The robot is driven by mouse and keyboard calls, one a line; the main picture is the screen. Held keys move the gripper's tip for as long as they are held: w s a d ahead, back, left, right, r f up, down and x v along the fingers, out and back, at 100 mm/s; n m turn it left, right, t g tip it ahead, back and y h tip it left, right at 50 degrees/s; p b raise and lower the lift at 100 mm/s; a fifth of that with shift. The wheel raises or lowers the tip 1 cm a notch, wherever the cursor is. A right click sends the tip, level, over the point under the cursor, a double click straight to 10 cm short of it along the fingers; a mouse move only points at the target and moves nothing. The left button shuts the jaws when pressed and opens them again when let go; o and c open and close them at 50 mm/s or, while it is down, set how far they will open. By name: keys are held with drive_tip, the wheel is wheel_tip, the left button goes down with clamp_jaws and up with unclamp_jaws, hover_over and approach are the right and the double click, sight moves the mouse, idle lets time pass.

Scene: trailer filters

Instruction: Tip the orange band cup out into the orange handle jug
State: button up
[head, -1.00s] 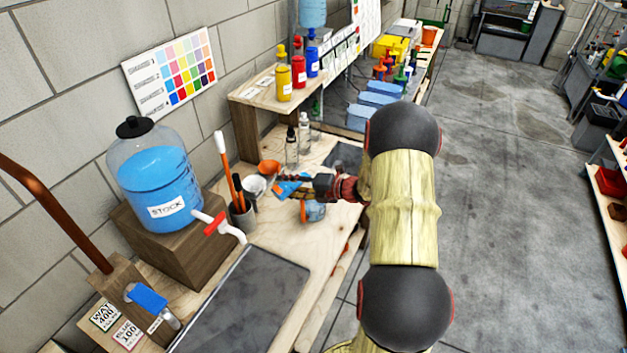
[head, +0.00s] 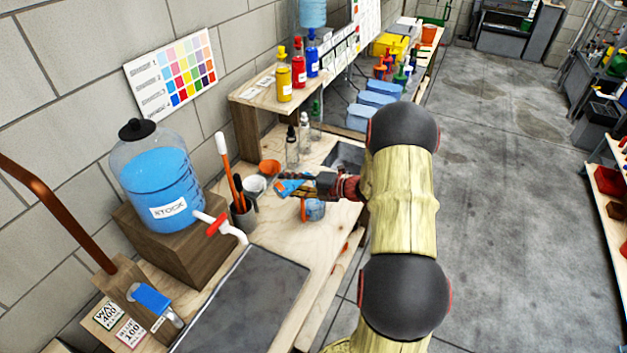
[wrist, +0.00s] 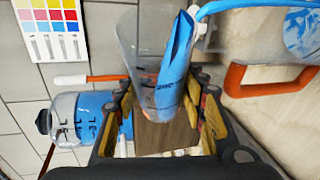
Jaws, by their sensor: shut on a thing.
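My gripper (wrist: 163,88) is shut on a clear cup (wrist: 130,45), which also shows in the head view (head: 291,187). The cup is tipped well over, and blue liquid lies along its lower side. In the wrist view a blue stream runs from its mouth towards the jug. The orange handle jug (head: 316,210) stands on the bench just below my gripper. Its orange handle (wrist: 240,84) and the blue liquid inside it (wrist: 304,36) show at the right of the wrist view. My fingers hide part of the cup, and its band is not clear.
A white bowl (head: 256,184), an orange bowl (head: 270,167), a holder with tools (head: 243,214) and small bottles (head: 292,148) stand close behind the gripper. The stock tank (head: 160,185) is further left. A dark tray (head: 245,300) lies at the front.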

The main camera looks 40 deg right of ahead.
sight(298, 170)
drive_tip(key=shift+d+r+p, duration=0.3)
drive_tip(key=shift+d+p, duration=0.05)
drive_tip(key=shift+p, duration=0.3)
drive_tip(key=shift+d+f+m+t+y+p, duration=0.15)
drive_tip(key=shift+m+t+y+p, duration=0.15)
drive_tip(key=shift+m+y+p, duration=0.5)
idle(1.3)
drive_tip(key=shift+d+r+m+t+y+p, duration=0.15)
drive_tip(key=shift+d+r+m+t+p, duration=0.2)
drive_tip(key=shift+r+m+p, duration=0.55)
drive_tip(key=shift+d+r+m+t+y+p, duration=0.2)
drive_tip(key=shift+m+t+p, duration=0.25)
drive_tip(key=shift+p, duration=0.9)
idle(0.5)
drive_tip(key=shift+d+r+m+t+y+p, duration=0.25)
drive_tip(key=shift+d+r+m+t+p, duration=0.55)
drive_tip(key=shift+m+p, duration=0.55)
idle(1.1)
